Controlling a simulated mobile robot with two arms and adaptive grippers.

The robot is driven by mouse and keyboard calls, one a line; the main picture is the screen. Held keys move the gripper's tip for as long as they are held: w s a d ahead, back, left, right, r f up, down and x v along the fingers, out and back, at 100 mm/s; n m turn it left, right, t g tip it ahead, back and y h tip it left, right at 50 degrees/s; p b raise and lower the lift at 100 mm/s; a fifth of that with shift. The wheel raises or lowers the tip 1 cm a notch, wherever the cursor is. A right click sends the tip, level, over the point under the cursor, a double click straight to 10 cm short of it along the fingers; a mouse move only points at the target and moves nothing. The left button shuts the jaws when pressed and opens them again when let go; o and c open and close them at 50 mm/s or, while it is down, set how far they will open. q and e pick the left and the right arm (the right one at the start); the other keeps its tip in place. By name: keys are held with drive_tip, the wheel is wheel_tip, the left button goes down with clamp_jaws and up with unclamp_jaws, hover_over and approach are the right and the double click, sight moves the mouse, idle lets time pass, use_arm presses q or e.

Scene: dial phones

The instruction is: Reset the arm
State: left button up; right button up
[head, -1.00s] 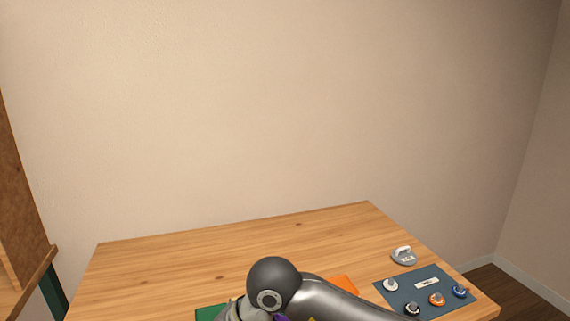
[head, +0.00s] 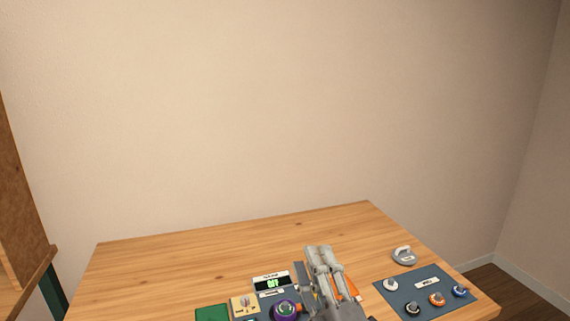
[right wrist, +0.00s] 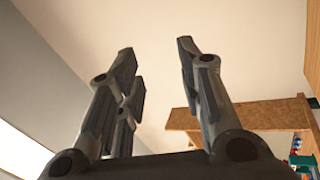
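My right gripper (head: 318,250) is in the lower middle of the head view, over the table and in front of an orange thing (head: 346,284). In the right wrist view, the same gripper (right wrist: 155,58) has its fingers spread wide with nothing between them. Behind the fingers are a pale surface and brown wooden furniture (right wrist: 235,114). My left gripper is not in view.
The wooden table (head: 150,265) holds a panel with a green-lit display (head: 272,283), a purple dial (head: 284,309) and a green square (head: 212,313). At right lie a blue-grey mat (head: 425,283) with several knobs and a grey round object (head: 404,256). The table's back left is clear.

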drive_tip(key=s+d+f+m+g+h, duration=0.3)
drive_tip(key=d+f+m+g, duration=0.25)
drive_tip(key=f, duration=0.55)
drive_tip(key=s+d+f+m+g+h, duration=0.4)
drive_tip(key=d+f+m, duration=0.25)
drive_tip(key=f, duration=0.45)
drive_tip(key=s+d+f+m+g, duration=0.2)
drive_tip(key=s+f+g, duration=0.3)
drive_tip(key=s, duration=0.4)
drive_tip(key=s+d+f+m+g, duration=0.1)
drive_tip(key=s+f+m+g, duration=0.15)
drive_tip(key=s+f, duration=0.65)
drive_tip(key=s+f+g, duration=0.2)
drive_tip(key=s+f, duration=0.1)
drive_tip(key=f, duration=2.3)
drive_tip(key=s+d+f+g, duration=0.1)
drive_tip(key=s+d+f, duration=0.2)
drive_tip(key=s+f, duration=1.1)
drive_tip(key=shift+s+d+n+y, duration=0.15)
drive_tip(key=shift+s+n+y, duration=0.2)
drive_tip(key=shift+s, duration=0.6)
